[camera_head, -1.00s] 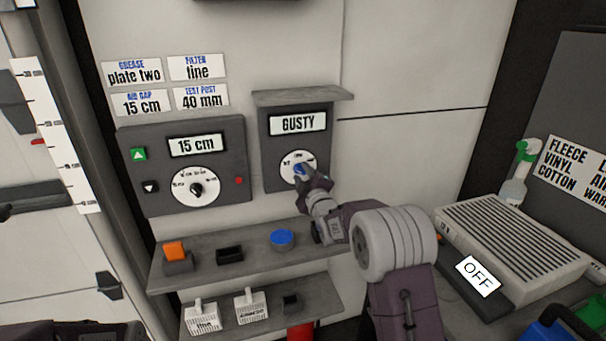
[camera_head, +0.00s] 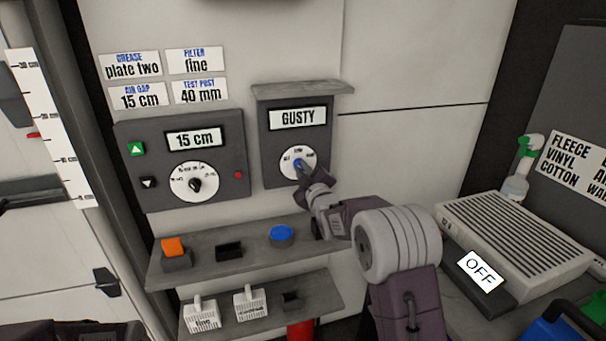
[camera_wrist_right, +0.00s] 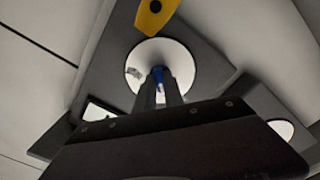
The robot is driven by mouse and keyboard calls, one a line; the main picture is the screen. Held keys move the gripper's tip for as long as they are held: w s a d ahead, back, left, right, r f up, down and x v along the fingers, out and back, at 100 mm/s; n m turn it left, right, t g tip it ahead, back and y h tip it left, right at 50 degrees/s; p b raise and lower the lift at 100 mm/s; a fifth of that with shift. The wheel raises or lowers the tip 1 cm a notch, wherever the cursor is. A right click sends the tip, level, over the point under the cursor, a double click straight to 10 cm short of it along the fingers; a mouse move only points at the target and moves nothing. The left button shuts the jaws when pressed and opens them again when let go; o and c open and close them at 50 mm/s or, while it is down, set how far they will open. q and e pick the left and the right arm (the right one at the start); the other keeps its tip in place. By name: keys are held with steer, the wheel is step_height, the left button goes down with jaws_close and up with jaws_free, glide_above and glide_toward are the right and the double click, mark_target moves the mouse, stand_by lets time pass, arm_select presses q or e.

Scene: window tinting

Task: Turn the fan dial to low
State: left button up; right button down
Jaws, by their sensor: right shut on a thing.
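The GUSTY panel (camera_head: 270,150) is a dark grey box on the wall with a round white dial (camera_head: 309,157) and a small blue knob (camera_head: 298,163). Its small dial lettering is hard to read. My right gripper (camera_head: 303,172) is at the knob and partly covers the dial's lower right. In the right wrist view, the two fingers (camera_wrist_right: 160,96) are shut on the blue knob (camera_wrist_right: 158,77), in front of the white dial (camera_wrist_right: 184,62). The knob's exact pointing is partly hidden. My left gripper is not in view.
A 15 cm panel (camera_head: 150,127) with its own dial is left of the GUSTY panel. Shelves (camera_head: 206,243) below hold an orange block, a blue round piece and filters. A ribbed unit marked OFF (camera_head: 520,240) and a spray bottle (camera_head: 524,165) are at right.

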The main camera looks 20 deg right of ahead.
steer(key=m+b, duration=0.2)
steer(key=m, duration=0.2)
steer(key=shift+f+m, duration=0.15)
steer(key=shift+m, duration=0.15)
steer(key=shift+m+b, duration=0.55)
steer(key=shift+m, duration=1.75)
steer(key=c, duration=1.4)
jaws_free()
steer(key=shift+c, duration=0.2)
steer(key=shift+s, duration=0.1)
steer(key=s+b, duration=0.1)
steer(key=s, duration=0.8)
steer(key=shift+d, duration=0.1)
